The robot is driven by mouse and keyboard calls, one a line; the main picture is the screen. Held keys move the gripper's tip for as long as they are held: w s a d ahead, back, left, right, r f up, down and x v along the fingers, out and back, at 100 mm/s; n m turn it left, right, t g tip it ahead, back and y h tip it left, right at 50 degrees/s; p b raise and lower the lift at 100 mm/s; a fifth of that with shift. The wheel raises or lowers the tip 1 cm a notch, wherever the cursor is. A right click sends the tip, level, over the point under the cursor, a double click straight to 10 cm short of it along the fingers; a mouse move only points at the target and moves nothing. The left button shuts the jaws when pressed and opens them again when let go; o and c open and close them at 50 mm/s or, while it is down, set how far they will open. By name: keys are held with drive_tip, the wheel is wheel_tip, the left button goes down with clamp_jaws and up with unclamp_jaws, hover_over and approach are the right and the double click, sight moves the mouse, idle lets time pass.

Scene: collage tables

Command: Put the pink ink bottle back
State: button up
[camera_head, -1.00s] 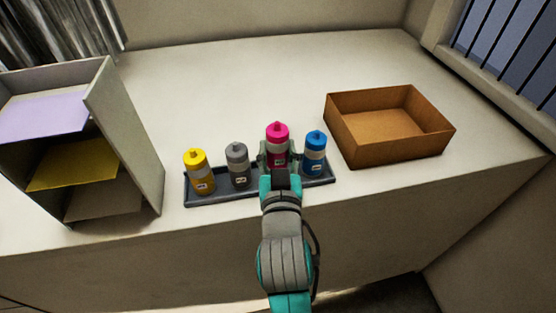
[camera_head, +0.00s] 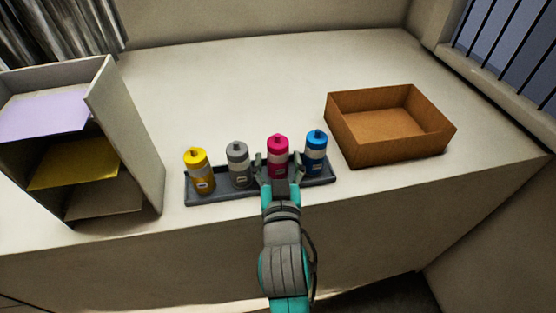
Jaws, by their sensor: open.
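The pink ink bottle (camera_head: 278,146) stands upright in the dark tray (camera_head: 218,199), between the grey bottle (camera_head: 238,160) and the blue bottle (camera_head: 316,150). A yellow bottle (camera_head: 197,168) stands at the tray's left end. My gripper (camera_head: 277,170) is open at the front of the pink bottle, with its fingers spread to either side of the bottle's lower part. The bottle's base is hidden behind the gripper, and I cannot tell whether a finger touches it.
An open brown box (camera_head: 388,145) stands to the right of the tray. A grey shelf unit (camera_head: 135,140) with coloured sheets stands at the left. The table (camera_head: 230,85) behind the tray is clear.

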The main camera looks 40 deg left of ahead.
drive_tip(key=shift+r, duration=0.1)
drive_tip(key=shift+s+d, duration=0.1)
drive_tip(key=v, duration=1.1)
drive_tip(key=shift+s+d, duration=0.3)
drive_tip(key=s+d+f+m+t+h, duration=0.1)
drive_tip(key=s+d+f+h, duration=0.15)
drive_tip(key=d+f, duration=0.7)
drive_tip(key=s+d+f+m+h, duration=0.1)
drive_tip(key=d+f+m+h, duration=0.3)
drive_tip(key=d, duration=1)
drive_tip(key=s+d+f+m+h, duration=0.1)
drive_tip(key=s+d+h, duration=0.1)
drive_tip(key=s+d, duration=0.4)
drive_tip(key=s+d+f+m+h, duration=0.2)
drive_tip(key=s+d, duration=0.5)
drive_tip(key=s, duration=0.5)
drive_tip(key=shift+d+f+h, duration=0.25)
drive_tip(key=shift+f+h, duration=0.1)
drive_tip(key=shift+h, duration=0.2)
